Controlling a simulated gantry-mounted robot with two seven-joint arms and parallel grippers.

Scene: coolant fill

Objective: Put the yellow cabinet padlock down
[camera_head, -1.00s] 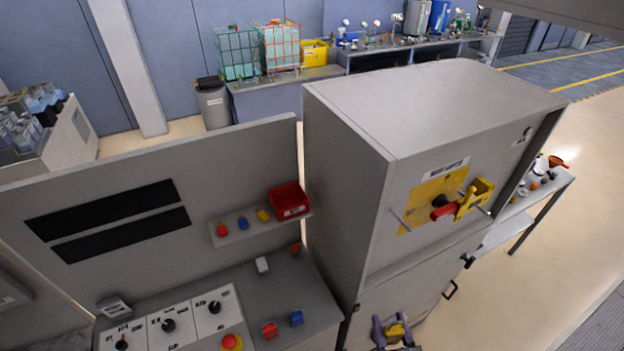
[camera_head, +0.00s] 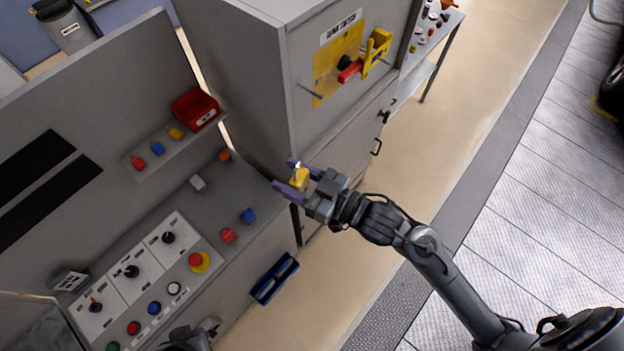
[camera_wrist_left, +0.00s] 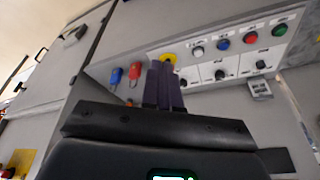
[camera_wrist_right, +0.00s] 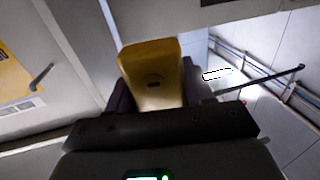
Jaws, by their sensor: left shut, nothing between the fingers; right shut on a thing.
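The yellow padlock (camera_head: 299,180) is between the fingers of my right gripper (camera_head: 298,178), shut on it. In the head view, they are in front of the cabinet's lower part, by the console's right end. The padlock's yellow body (camera_wrist_right: 152,72) fills the middle of the right wrist view; I cannot make out its shackle there. My left gripper (camera_wrist_left: 164,86) is shut and empty in the left wrist view, facing the console panel. Another yellow padlock (camera_head: 176,133) lies on the small shelf (camera_head: 150,173) beside blue and red ones.
A red box (camera_head: 195,109) stands at the shelf's right end. The console top (camera_head: 215,200) holds a red padlock (camera_head: 229,236) and a blue one (camera_head: 248,215), with free surface behind them. The grey cabinet (camera_head: 250,80) carries a red handle (camera_head: 350,71) and yellow hasp (camera_head: 376,50). A blue tray (camera_head: 274,278) is below.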

